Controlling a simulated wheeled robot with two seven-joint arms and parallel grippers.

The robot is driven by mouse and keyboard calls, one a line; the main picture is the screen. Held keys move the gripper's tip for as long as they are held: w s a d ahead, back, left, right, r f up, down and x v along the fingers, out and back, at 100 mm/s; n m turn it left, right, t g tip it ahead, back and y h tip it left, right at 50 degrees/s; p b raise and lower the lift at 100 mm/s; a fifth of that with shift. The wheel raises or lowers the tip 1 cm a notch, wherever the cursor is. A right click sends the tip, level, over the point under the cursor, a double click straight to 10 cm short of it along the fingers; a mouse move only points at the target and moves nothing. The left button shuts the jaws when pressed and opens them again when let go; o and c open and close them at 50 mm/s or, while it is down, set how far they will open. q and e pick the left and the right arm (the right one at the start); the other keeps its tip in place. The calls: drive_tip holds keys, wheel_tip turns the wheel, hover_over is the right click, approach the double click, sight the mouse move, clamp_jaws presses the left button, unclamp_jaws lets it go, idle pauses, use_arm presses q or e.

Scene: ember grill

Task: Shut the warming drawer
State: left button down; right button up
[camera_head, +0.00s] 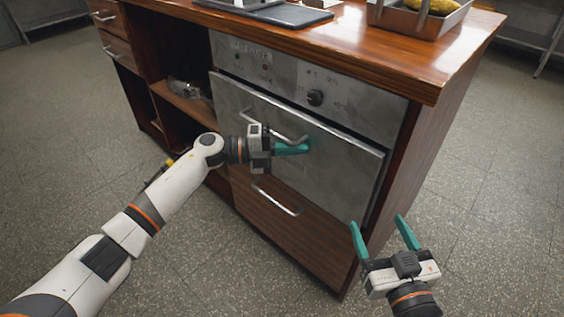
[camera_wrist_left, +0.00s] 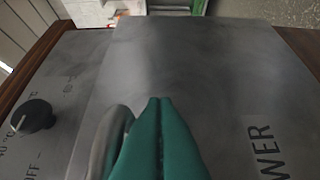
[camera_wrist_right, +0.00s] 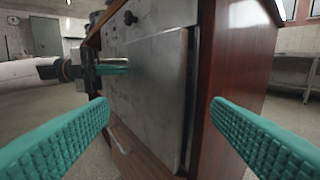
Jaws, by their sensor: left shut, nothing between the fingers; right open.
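The warming drawer (camera_head: 340,172) has a grey metal front with a bar handle (camera_head: 296,139). Its front stands slightly proud of the cabinet, with a narrow gap along its right side in the right wrist view (camera_wrist_right: 150,85). My left gripper (camera_head: 306,147) is shut and empty, its teal fingertips at the drawer front beside the handle. In the left wrist view the closed fingers (camera_wrist_left: 160,102) lie over the metal front (camera_wrist_left: 210,70), next to the handle (camera_wrist_left: 108,140). I cannot tell whether they touch it. My right gripper (camera_head: 381,222) is open and empty, right of the cabinet front.
A control panel with a black knob (camera_head: 315,97) sits above the drawer. A wooden lower drawer (camera_head: 300,228) is below. The wooden countertop (camera_head: 350,50) holds a tray (camera_head: 425,22) with yellow food. Open floor (camera_head: 480,190) lies to the right.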

use_arm(q)
drive_tip(key=shift+w+d+r, duration=0.25)
drive_tip(key=shift+w+d, duration=0.2)
drive_tip(key=shift+w, duration=0.3)
use_arm(e)
drive_tip(key=shift+w+a+r+t+y, duration=0.15)
drive_tip(key=shift+r+t, duration=0.15)
drive_tip(key=shift+r, duration=0.25)
drive_tip(key=shift+w+d+r+t+y, duration=0.15)
drive_tip(key=shift+r+t, duration=0.15)
drive_tip(key=shift+r, duration=0.25)
drive_tip(key=shift+s+a, duration=0.1)
use_arm(q)
drive_tip(key=shift+a+r, duration=0.1)
use_arm(e)
drive_tip(key=shift+f, duration=0.1)
